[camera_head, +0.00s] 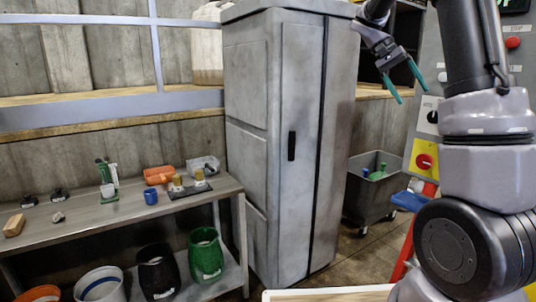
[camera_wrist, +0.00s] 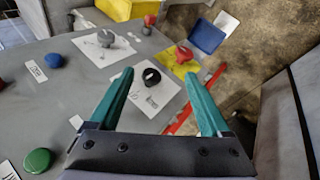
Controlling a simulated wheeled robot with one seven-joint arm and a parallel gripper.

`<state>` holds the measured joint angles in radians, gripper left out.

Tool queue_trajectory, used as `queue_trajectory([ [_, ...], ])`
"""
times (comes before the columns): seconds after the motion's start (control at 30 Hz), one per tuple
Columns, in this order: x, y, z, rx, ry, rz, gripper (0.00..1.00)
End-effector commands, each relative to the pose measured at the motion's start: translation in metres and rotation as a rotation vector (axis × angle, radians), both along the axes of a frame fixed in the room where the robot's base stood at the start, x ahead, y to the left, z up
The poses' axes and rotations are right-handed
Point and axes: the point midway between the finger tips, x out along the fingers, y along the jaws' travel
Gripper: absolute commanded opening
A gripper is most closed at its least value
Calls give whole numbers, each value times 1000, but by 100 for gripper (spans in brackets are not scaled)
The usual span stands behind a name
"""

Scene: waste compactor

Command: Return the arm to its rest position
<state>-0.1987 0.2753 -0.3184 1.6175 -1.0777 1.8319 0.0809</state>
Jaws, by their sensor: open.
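My gripper (camera_head: 408,82) hangs from my raised arm at the upper right of the head view, in front of the dark gap beside the grey cabinet. Its two teal fingers are spread apart with nothing between them. In the wrist view my gripper (camera_wrist: 160,110) is also open and empty. Beyond its fingers there is a grey control panel (camera_wrist: 85,95) with a black ring-shaped knob (camera_wrist: 151,77), a red knob on a yellow plate (camera_wrist: 184,54), a blue button (camera_wrist: 54,60) and a green button (camera_wrist: 38,160). The fingers appear apart from the panel; the exact distance cannot be told.
A tall grey cabinet (camera_head: 272,150) stands mid-view. A metal workbench (camera_head: 120,212) with small items is at the left, with bins below, including a green bin (camera_head: 206,255). A dark wheeled bin (camera_head: 372,188) stands right of the cabinet, near the control panel (camera_head: 426,95).

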Motion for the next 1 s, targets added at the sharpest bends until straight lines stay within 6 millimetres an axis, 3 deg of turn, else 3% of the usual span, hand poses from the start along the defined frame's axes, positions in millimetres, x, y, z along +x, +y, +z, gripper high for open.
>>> queue_trajectory([
  [0.03, -19, 7, 4, 72, -38, 35, 81],
  [0.3, -96, 67, 7, 387, -266, 233, 81],
  [0.6, -177, 144, 4, 601, -588, 407, 81],
  [0.8, -211, 175, -6, 656, -758, 463, 81],
  [1.0, -222, 185, -10, 669, -820, 478, 81],
])
